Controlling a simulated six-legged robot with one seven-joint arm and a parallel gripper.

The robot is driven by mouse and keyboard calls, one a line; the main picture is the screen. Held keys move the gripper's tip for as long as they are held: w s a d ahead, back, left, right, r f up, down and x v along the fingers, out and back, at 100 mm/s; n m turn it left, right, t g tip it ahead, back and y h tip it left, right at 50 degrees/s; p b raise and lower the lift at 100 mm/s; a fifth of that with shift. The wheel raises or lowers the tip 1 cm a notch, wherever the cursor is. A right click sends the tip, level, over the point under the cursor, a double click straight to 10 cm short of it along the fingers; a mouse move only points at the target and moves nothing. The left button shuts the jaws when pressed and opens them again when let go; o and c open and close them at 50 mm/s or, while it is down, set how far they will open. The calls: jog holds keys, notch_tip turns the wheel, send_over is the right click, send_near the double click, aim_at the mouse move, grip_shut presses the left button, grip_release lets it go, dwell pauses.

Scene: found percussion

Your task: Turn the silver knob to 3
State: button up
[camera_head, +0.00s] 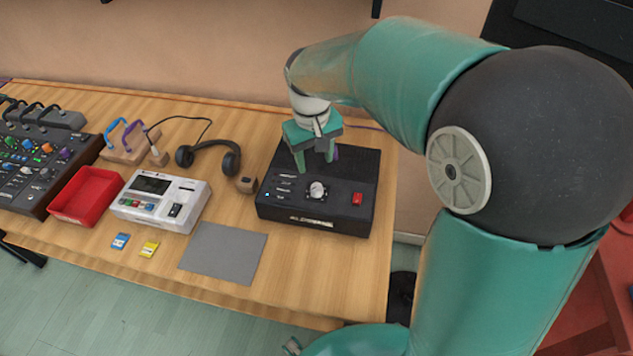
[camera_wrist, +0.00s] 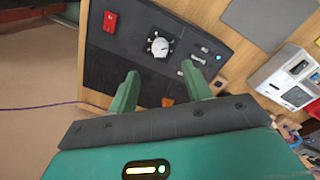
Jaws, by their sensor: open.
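The silver knob (camera_head: 317,190) sits on the sloped front panel of a black box (camera_head: 350,167) at the right end of the table. In the wrist view the knob (camera_wrist: 159,47) has a pale pointer face with a dial around it. I cannot read the number it points to. My gripper (camera_head: 315,163) is open above the back part of the box, apart from the knob. In the wrist view its two green fingers (camera_wrist: 160,88) are spread with nothing between them, and the knob lies beyond their tips.
A red switch (camera_head: 357,198) is right of the knob, slide controls and a blue light left of it. A grey mat (camera_head: 223,252), white device (camera_head: 161,200), headphones (camera_head: 209,157), red tray (camera_head: 86,196) and mixer stand further left. Bare wood lies in front of the box.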

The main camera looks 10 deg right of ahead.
aim_at(317, 187)
jog(key=f, duration=0.9)
jog(key=shift+d+f, duration=0.2)
jog(key=shift+w, duration=0.1)
jog(key=c, duration=1)
